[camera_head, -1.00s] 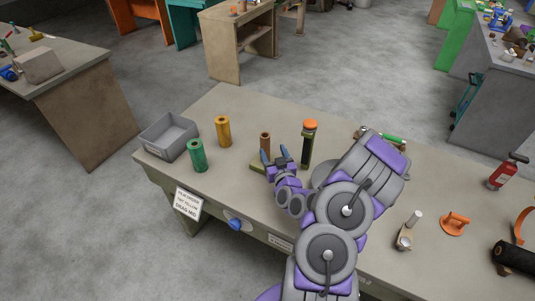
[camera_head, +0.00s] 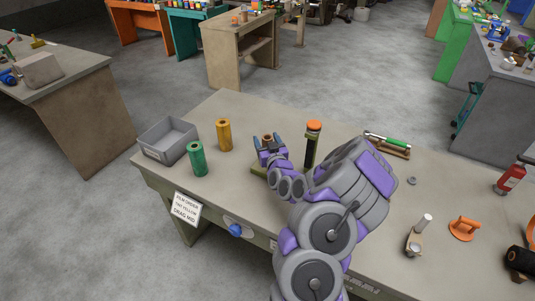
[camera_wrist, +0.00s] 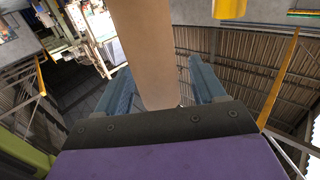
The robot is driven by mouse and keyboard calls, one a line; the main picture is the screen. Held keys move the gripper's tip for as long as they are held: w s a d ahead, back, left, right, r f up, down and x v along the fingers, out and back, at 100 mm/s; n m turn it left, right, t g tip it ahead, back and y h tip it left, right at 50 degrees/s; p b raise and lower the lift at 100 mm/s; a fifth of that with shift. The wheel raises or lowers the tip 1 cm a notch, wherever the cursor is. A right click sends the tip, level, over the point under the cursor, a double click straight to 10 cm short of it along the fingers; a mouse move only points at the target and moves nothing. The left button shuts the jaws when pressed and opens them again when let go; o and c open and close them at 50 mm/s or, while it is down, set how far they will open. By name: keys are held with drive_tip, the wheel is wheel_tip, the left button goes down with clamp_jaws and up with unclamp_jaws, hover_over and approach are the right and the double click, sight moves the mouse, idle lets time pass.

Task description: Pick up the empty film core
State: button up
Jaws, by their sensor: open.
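The empty film core is a brown tube (camera_head: 267,137) standing on the workbench, its lower part hidden behind my gripper. My gripper (camera_head: 267,143) is open, with one blue finger at each side of the core. In the wrist view the core is a tan column (camera_wrist: 148,50) between the two spread blue fingers of my gripper (camera_wrist: 160,75). A gap shows between the core and the right finger; contact at the left finger cannot be told.
On the workbench (camera_head: 235,104), a yellow roll (camera_head: 224,135), a green roll (camera_head: 197,158) and a grey bin (camera_head: 152,148) stand left. A dark post with an orange top (camera_head: 313,127) stands close right of the core. A green-handled tool (camera_head: 390,140) lies farther right.

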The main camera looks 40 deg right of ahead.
drive_tip(key=shift+w+d, duration=0.1)
drive_tip(key=shift+w, duration=0.55)
drive_tip(key=shift+w+d, duration=0.1)
drive_tip(key=shift+d, duration=0.4)
drive_tip(key=shift+c, duration=0.3)
drive_tip(key=shift+a, duration=0.25)
drive_tip(key=c, duration=0.6)
clamp_jaws()
drive_tip(key=shift+r, duration=0.1)
